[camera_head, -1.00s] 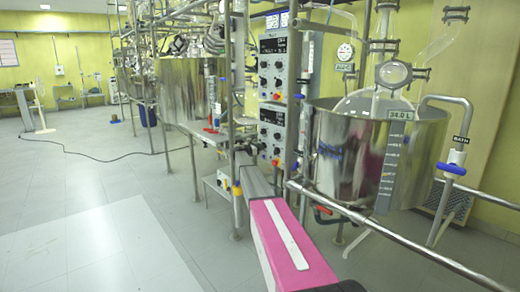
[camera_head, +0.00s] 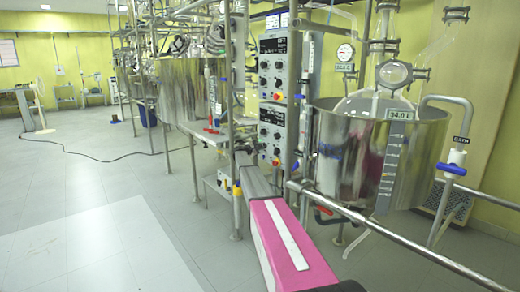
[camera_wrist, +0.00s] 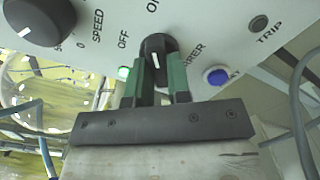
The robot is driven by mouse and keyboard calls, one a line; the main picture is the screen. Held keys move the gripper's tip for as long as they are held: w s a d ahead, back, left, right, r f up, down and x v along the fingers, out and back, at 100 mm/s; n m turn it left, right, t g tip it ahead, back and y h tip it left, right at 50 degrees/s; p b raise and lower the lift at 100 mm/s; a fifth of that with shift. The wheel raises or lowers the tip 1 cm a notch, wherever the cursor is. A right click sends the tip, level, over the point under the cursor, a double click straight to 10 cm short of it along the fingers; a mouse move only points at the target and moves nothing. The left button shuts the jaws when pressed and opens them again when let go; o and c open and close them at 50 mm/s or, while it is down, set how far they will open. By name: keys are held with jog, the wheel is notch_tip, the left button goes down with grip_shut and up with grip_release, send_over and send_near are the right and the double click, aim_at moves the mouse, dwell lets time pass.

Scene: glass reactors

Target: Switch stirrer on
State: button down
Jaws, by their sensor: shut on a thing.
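In the wrist view, the black stirrer knob (camera_wrist: 157,50) stands on a light grey control panel, with "OFF" to its left and "ON" above it. A white pointer mark shows on the knob and runs nearly straight up and down in the picture. The label below the knob is partly hidden by a finger and ends in "RRER". My gripper (camera_wrist: 159,80) has its two green-lined fingers on both sides of the knob and is shut on it.
A larger black speed knob (camera_wrist: 38,18) sits left of the stirrer knob. A blue button (camera_wrist: 216,76) and the trip button (camera_wrist: 259,23) are at right. A steel vessel (camera_head: 345,150) and a metal rail (camera_head: 390,235) stand right of my arm. The floor at left is open.

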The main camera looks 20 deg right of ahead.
jog(key=shift+m, duration=0.5)
jog(key=c, duration=1.1)
grip_release()
jog(key=shift+o, duration=0.2)
jog(key=shift+a, duration=0.1)
jog(key=v, duration=1)
jog(key=shift+s+a, duration=0.2)
jog(key=shift+a, duration=0.1)
jog(key=s+a+f+m+g+y, duration=0.2)
jog(key=s+a+f+m+y, duration=0.25)
jog(key=s, duration=1.25)
jog(key=s+a+f+m+g+y, duration=0.1)
jog(key=s+a+f+y, duration=0.45)
jog(key=s, duration=1.15)
jog(key=s+a+f+m+g+y, duration=0.2)
jog(key=s+a+f, duration=0.45)
jog(key=s, duration=1.05)
jog(key=s+a+m+y, duration=0.1)
jog(key=s+a+y, duration=0.1)
jog(key=s, duration=0.7)
jog(key=s+a+f+m+g+y, duration=0.1)
jog(key=s+a+y, duration=0.2)
jog(key=s, duration=0.6)
jog(key=a, duration=0.2)
jog(key=shift+a+f+m, duration=0.25)
jog(key=shift+a+m, duration=0.05)
jog(key=shift+m, duration=0.05)
